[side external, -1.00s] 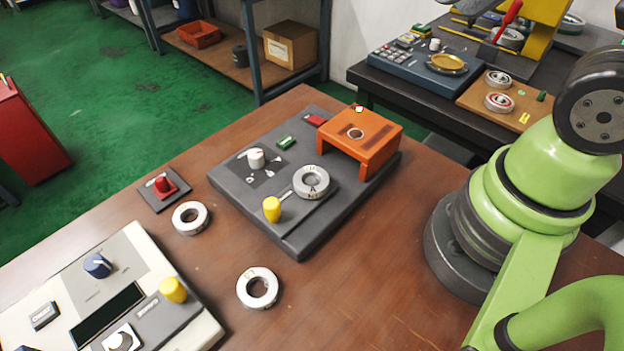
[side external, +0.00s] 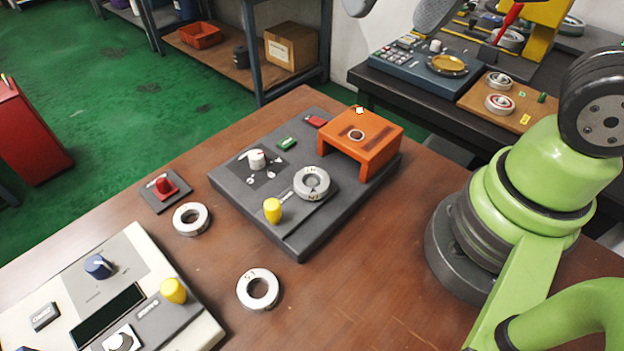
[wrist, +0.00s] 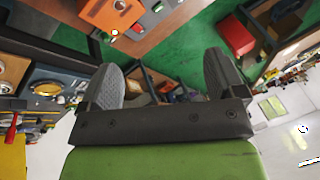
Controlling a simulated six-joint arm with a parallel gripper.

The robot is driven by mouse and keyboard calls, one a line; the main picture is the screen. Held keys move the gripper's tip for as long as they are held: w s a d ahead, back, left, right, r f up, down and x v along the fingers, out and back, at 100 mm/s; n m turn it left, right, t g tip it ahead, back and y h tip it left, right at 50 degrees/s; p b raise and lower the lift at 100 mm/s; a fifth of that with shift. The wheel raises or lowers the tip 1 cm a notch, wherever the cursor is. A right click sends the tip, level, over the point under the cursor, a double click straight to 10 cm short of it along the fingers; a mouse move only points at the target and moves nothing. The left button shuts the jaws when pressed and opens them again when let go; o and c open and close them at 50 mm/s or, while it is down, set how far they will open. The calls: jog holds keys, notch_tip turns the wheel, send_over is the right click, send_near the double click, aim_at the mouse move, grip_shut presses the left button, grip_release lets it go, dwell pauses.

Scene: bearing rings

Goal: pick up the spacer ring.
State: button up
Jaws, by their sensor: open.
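Two loose pale metal rings lie flat on the brown table in the side view: one ring (side external: 176,220) beside the red knob plate, and another ring (side external: 243,291) nearer the front. A third metal ring (side external: 299,191) sits on the dark grey panel. I cannot tell from their faint markings which is the spacer ring. My gripper (side external: 397,10) shows only as two grey fingertips at the top edge, far from the rings. In the wrist view my gripper (wrist: 162,62) is open, its textured fingers apart with nothing held. No loose ring shows clearly there.
An orange bridge stand (side external: 376,148) rises from the back of the grey panel (side external: 300,238). Yellow knobs stand on this panel and on the cream console (side external: 200,333). A red knob (side external: 165,187) is beside the left ring. Table right of the front ring is clear.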

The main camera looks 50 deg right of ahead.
jog(key=w+a+f+m+g+h, duration=0.1)
jog(key=w+a+f+g, duration=0.4)
jog(key=f, duration=0.5)
send_over(312, 183)
jog(key=shift+h, duration=0.4)
jog(key=f, duration=0.8)
jog(key=shift+w+a+f, duration=0.15)
jog(key=shift+w+f, duration=0.1)
jog(key=shift+w, duration=0.15)
jog(key=shift+s+d+f, duration=0.1)
jog(key=shift+s+f, duration=0.05)
jog(key=shift+f, duration=0.8)
jog(key=shift+s+d+f, duration=0.1)
jog(key=shift+s+f, duration=0.05)
jog(key=shift+f, duration=0.85)
jog(key=shift+s+f, duration=0.15)
jog(key=shift+f, duration=0.8)
jog(key=c, duration=1.2)
jog(key=shift+r, duration=0.15)
